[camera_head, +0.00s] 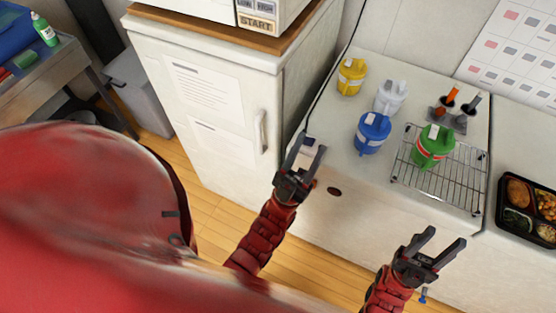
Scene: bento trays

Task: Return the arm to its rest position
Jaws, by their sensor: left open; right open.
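My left gripper (303,160) is open and empty. In the picture it overlaps the counter's left front edge, beside the white cabinet. My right gripper (437,246) is open and empty, in front of the counter at the lower right. Neither gripper touches any of the cups or the tray. My red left arm fills the lower left of the view and hides much of the floor there.
The counter (341,170) holds yellow (351,77), white (390,98) and blue (372,133) lidded cups. A green cup (433,147) stands on a wire rack (460,184). A bento tray (506,217) with food is at the right edge. A white cabinet (215,120) stands left.

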